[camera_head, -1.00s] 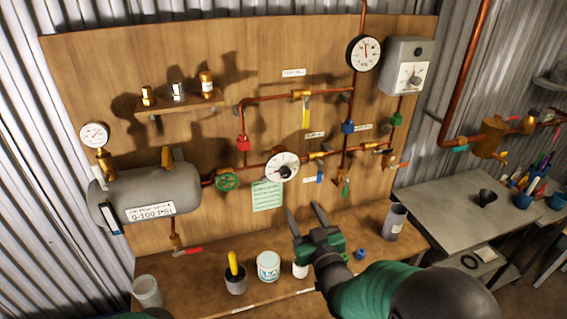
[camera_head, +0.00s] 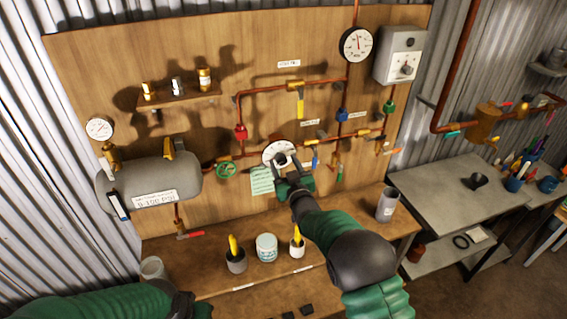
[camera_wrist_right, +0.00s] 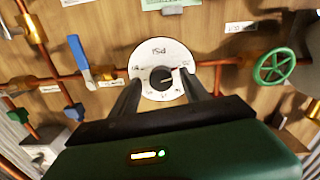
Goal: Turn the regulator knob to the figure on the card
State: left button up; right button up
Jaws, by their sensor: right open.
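The regulator (camera_head: 278,147) is a round white dial on the copper pipe; in the right wrist view it shows upside down with "PSI" on its face (camera_wrist_right: 160,52) and a black knob (camera_wrist_right: 161,79) at its centre. My right gripper (camera_head: 288,161) is open in front of it, its two fingers reaching to either side of the knob with gaps between. I cannot tell how near in depth they are. The pale green card (camera_head: 262,181) is on the board below the dial, its writing too small to read. My left arm (camera_head: 125,302) shows low on the left; its fingers are not visible.
A green valve wheel (camera_head: 226,169) and a blue lever (camera_wrist_right: 79,57) flank the dial. A grey tank (camera_head: 150,183) is at left. A bench (camera_head: 210,248) below holds several cups, and a grey table (camera_head: 455,187) stands at right.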

jog(key=shift+d, duration=0.15)
jog(key=shift+w, duration=0.1)
jog(key=c, duration=0.5)
jog(key=shift+a, duration=0.4)
grip_shut()
jog(key=shift+d, duration=0.1)
jog(key=shift+d, duration=0.1)
